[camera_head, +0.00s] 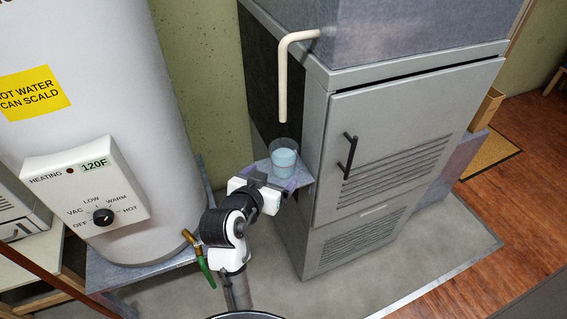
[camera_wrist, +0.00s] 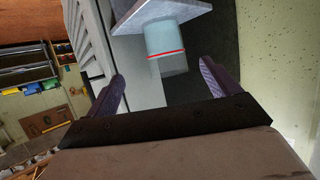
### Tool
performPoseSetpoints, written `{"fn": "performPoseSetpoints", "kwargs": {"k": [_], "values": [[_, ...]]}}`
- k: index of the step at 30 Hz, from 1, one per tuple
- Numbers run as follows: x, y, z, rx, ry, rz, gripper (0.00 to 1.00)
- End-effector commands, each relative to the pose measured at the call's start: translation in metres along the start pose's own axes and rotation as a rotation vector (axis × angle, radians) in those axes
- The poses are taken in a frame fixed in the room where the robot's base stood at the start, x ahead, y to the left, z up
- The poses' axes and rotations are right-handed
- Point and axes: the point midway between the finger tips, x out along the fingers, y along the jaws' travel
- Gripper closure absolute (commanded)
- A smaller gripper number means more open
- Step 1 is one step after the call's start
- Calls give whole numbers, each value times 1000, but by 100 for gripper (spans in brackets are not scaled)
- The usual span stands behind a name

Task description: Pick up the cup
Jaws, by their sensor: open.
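The cup (camera_head: 284,158) is clear with a light blue lower part. It stands upright on a small grey shelf (camera_head: 304,175) at the side of the grey furnace cabinet. My gripper (camera_head: 276,180) is at the near side of the cup, at shelf height. In the wrist view, which is upside down, the cup (camera_wrist: 165,48) shows a red line around it. It lies beyond and between the spread purple fingertips of my gripper (camera_wrist: 162,70), with a gap visible on both sides. The shelf (camera_wrist: 175,12) shows there at the top.
A cream pipe (camera_head: 283,85) bends down from the furnace cabinet (camera_head: 385,150) above the cup. A large white water heater (camera_head: 95,70) with a green-handled valve (camera_head: 205,270) stands left of my arm. Open floor (camera_head: 400,260) lies in front of the cabinet.

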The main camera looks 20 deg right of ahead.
Motion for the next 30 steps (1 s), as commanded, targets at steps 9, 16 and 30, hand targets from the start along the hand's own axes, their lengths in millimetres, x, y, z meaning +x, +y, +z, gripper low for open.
{"fn": "performPoseSetpoints", "kwargs": {"k": [9,16,30], "values": [[53,-1,-1,-2,1,-1,12],[70,-3,-2,-2,1,-2,12],[110,-7,2,-2,3,-5,12]]}}
